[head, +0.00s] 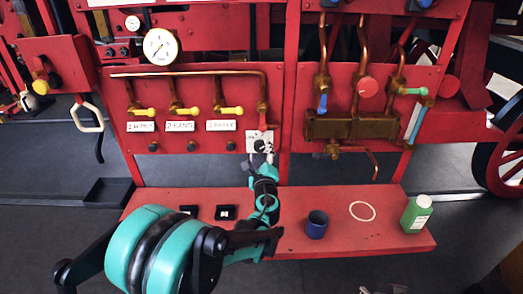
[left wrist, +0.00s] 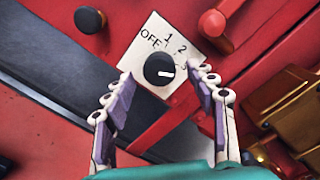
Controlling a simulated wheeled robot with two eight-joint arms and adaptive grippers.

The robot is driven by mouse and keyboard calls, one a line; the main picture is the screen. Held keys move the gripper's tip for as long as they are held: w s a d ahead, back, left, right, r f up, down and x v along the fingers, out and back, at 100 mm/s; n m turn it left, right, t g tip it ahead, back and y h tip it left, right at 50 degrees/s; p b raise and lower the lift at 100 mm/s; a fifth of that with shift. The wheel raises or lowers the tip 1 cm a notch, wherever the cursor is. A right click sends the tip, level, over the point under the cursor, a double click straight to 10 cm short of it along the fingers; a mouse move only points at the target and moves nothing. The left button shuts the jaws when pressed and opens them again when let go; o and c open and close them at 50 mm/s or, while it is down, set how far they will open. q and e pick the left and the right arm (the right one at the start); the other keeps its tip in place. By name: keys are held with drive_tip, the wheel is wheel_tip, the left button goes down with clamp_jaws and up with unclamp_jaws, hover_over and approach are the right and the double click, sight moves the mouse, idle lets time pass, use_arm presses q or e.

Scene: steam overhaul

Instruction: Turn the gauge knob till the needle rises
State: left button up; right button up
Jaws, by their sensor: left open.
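The black gauge knob (left wrist: 159,69) sits on a white plate (left wrist: 148,42) marked OFF, 1, 2 and a partly hidden figure. Its white mark points to the right in the left wrist view. My left gripper (left wrist: 165,82) is open, with one finger on each side of the knob; contact cannot be told. In the head view, my left gripper (head: 262,158) is at the plate (head: 250,141) and largely covers the knob. The round white gauge (head: 160,46) is at the upper left; its needle seems to point to the lower left.
Yellow-handled valves (head: 187,111) and a red-handled one (head: 264,117) are on the red panel. A red shelf (head: 290,243) below holds a blue cup (head: 316,225), a pale ring (head: 362,211) and a green bottle (head: 416,214).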

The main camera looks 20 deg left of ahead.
sight(260, 148)
use_arm(q)
drive_tip(key=shift+x, duration=1.5)
drive_tip(key=c, duration=1.2)
drive_tip(key=shift+o, duration=0.2)
drive_tip(key=shift+n, duration=0.4)
drive_tip(key=n, duration=0.2)
drive_tip(key=shift+n, duration=0.4)
drive_tip(key=shift+a+n, duration=0.1)
drive_tip(key=shift+n, duration=1.9)
